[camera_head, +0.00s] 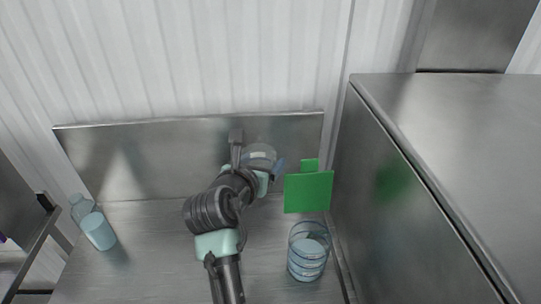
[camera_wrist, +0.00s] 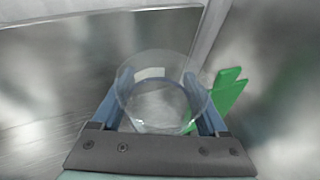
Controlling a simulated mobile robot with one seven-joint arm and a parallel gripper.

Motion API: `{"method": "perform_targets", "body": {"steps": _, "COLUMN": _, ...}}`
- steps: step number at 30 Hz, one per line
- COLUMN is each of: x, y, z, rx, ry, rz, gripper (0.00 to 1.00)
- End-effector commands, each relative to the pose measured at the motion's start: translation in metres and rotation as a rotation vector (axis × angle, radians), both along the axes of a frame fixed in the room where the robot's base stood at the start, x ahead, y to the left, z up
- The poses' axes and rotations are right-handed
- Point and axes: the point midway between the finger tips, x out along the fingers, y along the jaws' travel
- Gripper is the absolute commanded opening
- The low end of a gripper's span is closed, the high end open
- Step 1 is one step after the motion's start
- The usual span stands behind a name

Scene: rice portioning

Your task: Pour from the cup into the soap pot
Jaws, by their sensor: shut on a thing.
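My gripper (camera_head: 257,165) is shut on a clear cup (camera_head: 260,151), above the counter near the back metal panel. In the wrist view the cup (camera_wrist: 163,100) sits between the two blue fingers, and its round rim shows. I cannot tell how much is in it. A clear round pot (camera_head: 309,240) with light blue contents stands upright on the counter, to the right of and nearer than my gripper; it looks like the soap pot. The cup and this pot are apart. The pot cannot be made out in the wrist view.
A green flat object (camera_head: 308,192) stands between the cup and the right metal cabinet (camera_head: 400,180); it also shows in the wrist view (camera_wrist: 228,92). The counter (camera_head: 150,270) between is mostly clear.

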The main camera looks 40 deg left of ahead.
Motion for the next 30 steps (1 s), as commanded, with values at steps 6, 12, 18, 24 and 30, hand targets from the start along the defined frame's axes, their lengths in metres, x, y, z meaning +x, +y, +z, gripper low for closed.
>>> {"method": "perform_targets", "body": {"steps": 6, "x": 0.0, "y": 0.0, "z": 0.0, "rx": 0.0, "ry": 0.0, "rz": 0.0, "gripper": 0.14}}
{"method": "perform_targets", "body": {"steps": 12, "x": -0.007, "y": -0.005, "z": 0.003, "rx": 0.0, "ry": 0.002, "rz": 0.0, "gripper": 0.14}}
{"method": "perform_targets", "body": {"steps": 18, "x": -0.023, "y": -0.016, "z": 0.008, "rx": 0.002, "ry": 0.003, "rz": -0.001, "gripper": 0.14}}
{"method": "perform_targets", "body": {"steps": 24, "x": -0.04, "y": -0.027, "z": 0.013, "rx": 0.002, "ry": 0.003, "rz": -0.001, "gripper": 0.14}}
{"method": "perform_targets", "body": {"steps": 30, "x": -0.056, "y": -0.038, "z": 0.017, "rx": 0.002, "ry": 0.002, "rz": 0.0, "gripper": 0.14}}
